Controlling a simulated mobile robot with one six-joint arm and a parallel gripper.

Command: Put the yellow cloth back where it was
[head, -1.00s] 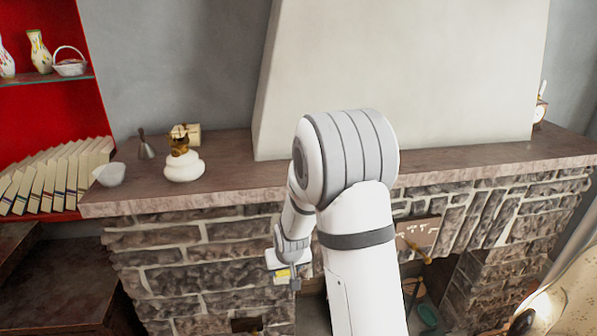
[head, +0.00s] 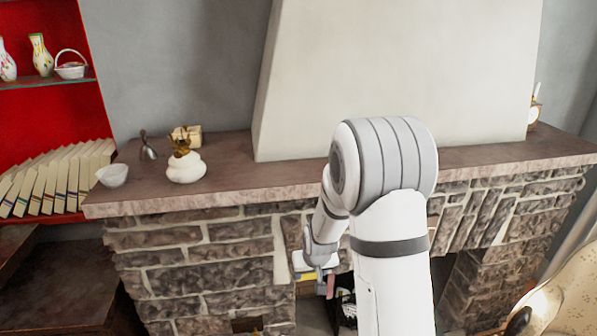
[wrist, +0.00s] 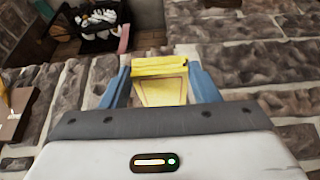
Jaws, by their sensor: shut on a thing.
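The yellow cloth (wrist: 160,82) is a small folded piece between the two blue fingers of my gripper (wrist: 160,78) in the wrist view. My gripper is shut on it. In the head view the cloth (head: 308,276) shows as a small yellow patch at my gripper (head: 318,278), which hangs below the mantel edge in front of the stone fireplace. My own arm hides part of the fireplace there.
The mantel shelf (head: 232,178) holds a white bowl (head: 113,175), a dark bell-shaped object (head: 148,148), a white round pot (head: 186,168) and a small cream box (head: 190,135). The mantel's middle is clear. A brass-coloured lamp-like shape (head: 560,290) stands lower right.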

